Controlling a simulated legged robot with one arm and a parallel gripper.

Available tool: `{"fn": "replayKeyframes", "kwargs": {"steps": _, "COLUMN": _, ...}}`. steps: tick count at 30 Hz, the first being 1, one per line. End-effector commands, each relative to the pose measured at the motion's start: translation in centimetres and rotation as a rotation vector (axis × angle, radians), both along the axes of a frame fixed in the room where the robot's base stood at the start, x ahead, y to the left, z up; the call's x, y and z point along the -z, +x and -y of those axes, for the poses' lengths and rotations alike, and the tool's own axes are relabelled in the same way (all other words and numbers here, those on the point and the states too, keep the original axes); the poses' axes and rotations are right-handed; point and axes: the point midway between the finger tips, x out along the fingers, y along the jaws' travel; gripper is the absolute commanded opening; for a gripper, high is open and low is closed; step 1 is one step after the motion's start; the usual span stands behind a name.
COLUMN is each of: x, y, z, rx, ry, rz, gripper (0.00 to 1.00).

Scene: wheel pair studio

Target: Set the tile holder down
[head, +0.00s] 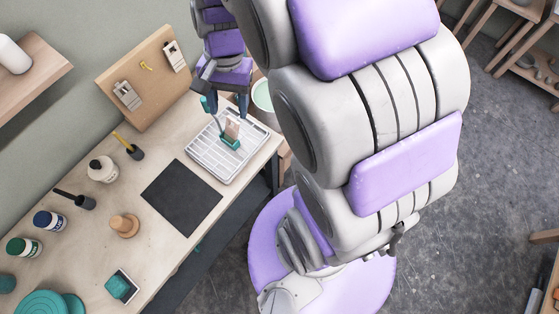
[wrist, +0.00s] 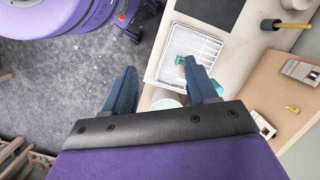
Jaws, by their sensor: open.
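The teal tile holder (head: 231,143) rests on the white slatted rack (head: 204,163), with a tan tile (head: 232,128) upright in it. A thin stem leans up and left from it to a teal grip. My gripper (head: 225,108) is open just above it, with one finger near the grip; I cannot tell whether they touch. In the wrist view, my gripper's fingers (wrist: 160,66) are spread wide. The holder (wrist: 181,60) shows on the rack (wrist: 213,46), beside the right fingertip, which partly hides it.
A dark mat (head: 181,197) lies beside the rack. A cream bottle (head: 102,169), a brush cup (head: 135,151) and a wooden knob (head: 124,225) occupy the bench's left part.

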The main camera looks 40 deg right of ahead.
Motion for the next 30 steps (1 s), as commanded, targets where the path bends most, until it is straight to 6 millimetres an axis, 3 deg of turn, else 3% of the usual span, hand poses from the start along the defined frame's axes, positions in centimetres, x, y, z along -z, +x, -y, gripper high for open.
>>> {"fn": "replayKeyframes", "kwargs": {"steps": 3, "x": -0.9, "y": -4.6, "z": -0.3, "rx": -0.169, "ry": -0.018, "rz": 0.019, "gripper": 0.57}}
{"fn": "replayKeyframes", "kwargs": {"steps": 9, "x": -1.2, "y": -11.6, "z": 0.1, "rx": -0.457, "ry": -0.044, "rz": 0.038, "gripper": 0.57}}
{"fn": "replayKeyframes", "kwargs": {"steps": 15, "x": -0.7, "y": -16.5, "z": 0.3, "rx": -0.674, "ry": -0.064, "rz": 0.042, "gripper": 0.57}}
{"fn": "replayKeyframes", "kwargs": {"steps": 21, "x": -0.4, "y": -18.1, "z": 0.6, "rx": -0.752, "ry": -0.071, "rz": 0.041, "gripper": 0.57}}
{"fn": "replayKeyframes", "kwargs": {"steps": 30, "x": -0.2, "y": -18.1, "z": 0.6, "rx": -0.754, "ry": -0.071, "rz": 0.04, "gripper": 0.57}}
